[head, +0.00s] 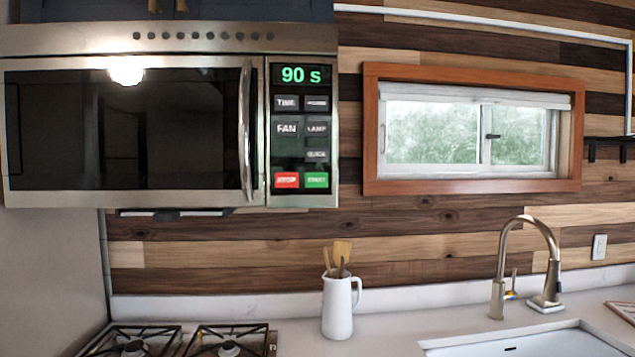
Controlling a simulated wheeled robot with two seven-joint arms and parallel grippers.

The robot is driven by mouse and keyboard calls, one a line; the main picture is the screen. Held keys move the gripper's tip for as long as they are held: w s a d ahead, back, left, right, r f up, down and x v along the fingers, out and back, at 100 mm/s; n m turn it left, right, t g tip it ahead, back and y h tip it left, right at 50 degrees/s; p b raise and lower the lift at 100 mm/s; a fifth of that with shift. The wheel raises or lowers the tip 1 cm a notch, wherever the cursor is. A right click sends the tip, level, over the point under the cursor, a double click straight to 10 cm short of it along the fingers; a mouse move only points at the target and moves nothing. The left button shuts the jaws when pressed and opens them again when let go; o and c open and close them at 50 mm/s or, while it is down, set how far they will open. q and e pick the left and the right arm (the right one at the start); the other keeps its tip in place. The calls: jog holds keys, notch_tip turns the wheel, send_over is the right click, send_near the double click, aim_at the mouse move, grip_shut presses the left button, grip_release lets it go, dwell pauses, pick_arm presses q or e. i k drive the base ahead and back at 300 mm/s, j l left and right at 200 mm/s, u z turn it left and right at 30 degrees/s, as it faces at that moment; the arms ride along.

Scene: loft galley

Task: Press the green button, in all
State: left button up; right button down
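The green button (316,180) is at the bottom right of the control panel (301,140) on the microwave (130,130), in the head view. Its small lettering looks like START. A red button (287,180) sits directly to its left. The display (299,75) at the top of the panel reads "90 s" in green. Dark buttons marked TIME, FAN, LAMP and others lie between the display and the coloured buttons. The microwave door is shut. Neither of my grippers is in the head view.
Below the microwave is a gas stove (180,341). A white jug (338,308) with wooden utensils stands on the counter right of it. A tap (525,250) and sink (520,341) are at the right. The space in front of the panel looks clear.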

aim_at(312, 180)
jog(key=j+u, duration=0.35)
jog(key=i+j+u, duration=0.15)
jog(key=u, duration=0.25)
jog(key=j, duration=0.15)
